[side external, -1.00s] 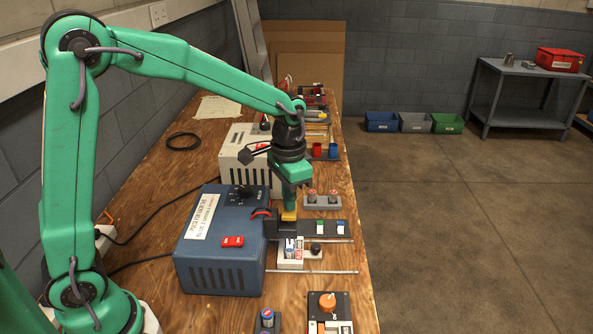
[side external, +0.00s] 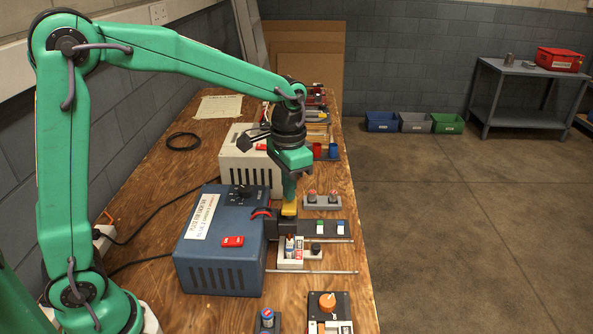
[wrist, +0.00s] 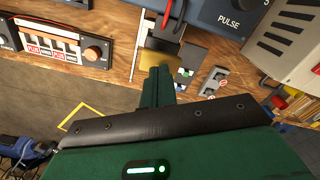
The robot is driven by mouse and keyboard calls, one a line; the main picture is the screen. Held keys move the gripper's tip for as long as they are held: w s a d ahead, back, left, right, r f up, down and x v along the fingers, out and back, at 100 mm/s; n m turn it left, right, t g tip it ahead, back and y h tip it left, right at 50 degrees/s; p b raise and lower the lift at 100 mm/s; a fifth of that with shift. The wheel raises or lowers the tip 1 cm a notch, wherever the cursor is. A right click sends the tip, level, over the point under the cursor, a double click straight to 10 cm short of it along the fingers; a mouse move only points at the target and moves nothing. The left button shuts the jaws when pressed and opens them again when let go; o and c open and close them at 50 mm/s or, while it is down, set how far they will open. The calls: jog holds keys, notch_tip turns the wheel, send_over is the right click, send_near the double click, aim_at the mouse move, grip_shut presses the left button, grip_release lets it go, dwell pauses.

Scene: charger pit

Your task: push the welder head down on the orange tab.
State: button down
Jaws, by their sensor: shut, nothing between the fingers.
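The welder head (side external: 283,227) is a dark block at the right side of the blue pulse box (side external: 219,245), with an orange-yellow tab (side external: 289,209) on top. My gripper (side external: 289,199) is shut and empty, pointing down at the tab. Its fingertips are at the tab's top; I cannot tell if they touch it. In the wrist view my shut fingers (wrist: 157,75) hide part of the head, and the tab (wrist: 125,69) shows beside them. Below the head, a white fixture (side external: 290,258) holds small cells.
A dark strip (side external: 325,229) with green and blue pieces lies to the right. A grey block with red knobs (side external: 322,202) stands behind it. A panel with an orange knob (side external: 328,302) is in front. A beige box (side external: 240,163) stands behind the blue one.

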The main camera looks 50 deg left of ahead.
jog(key=shift+r, duration=1.65)
jog(key=shift+s+a+r, duration=0.1)
jog(key=shift+s+r, duration=0.25)
jog(key=shift+s, duration=0.05)
jog(key=s+a+r+n+t, duration=0.1)
jog(key=s+a+t, duration=0.1)
jog(key=s, duration=0.7)
jog(key=s+a+r+n+t, duration=0.2)
jog(key=s+t, duration=0.1)
jog(key=s, duration=0.5)
jog(key=shift+s+t, duration=0.3)
jog(key=shift+s, duration=0.1)
jog(key=c, duration=2.1)
grip_release()
